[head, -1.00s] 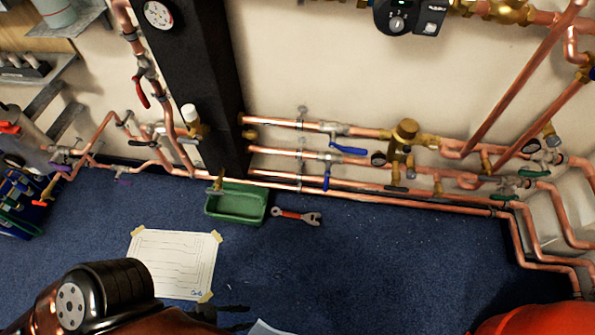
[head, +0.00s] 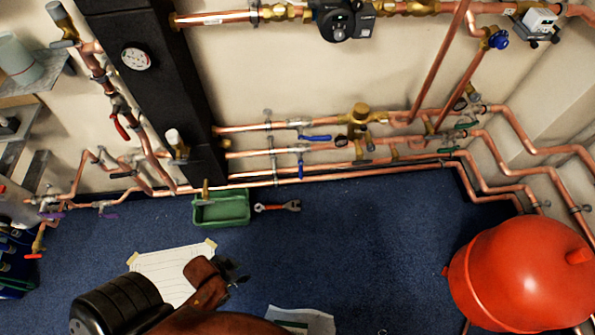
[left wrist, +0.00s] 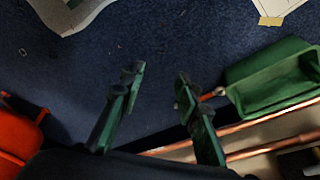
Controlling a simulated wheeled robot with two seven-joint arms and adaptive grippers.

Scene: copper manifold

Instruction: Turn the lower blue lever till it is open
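The lower blue lever (head: 300,168) hangs down across its copper pipe in the head view, roughly at a right angle to it. The upper blue lever (head: 315,138) lies along its pipe just above. My left gripper (head: 236,273) is over the floor, below and left of the lower lever and well apart from it. In the left wrist view its two fingers (left wrist: 158,80) stand apart with nothing between them. I cannot make out either blue lever in that view. My right gripper is not in view.
A green bin (head: 222,220) and a red-handled wrench (head: 278,207) lie on the floor below the pipes. A taped paper sheet (head: 165,264) is near my left arm. A red tank (head: 525,272) stands at the right.

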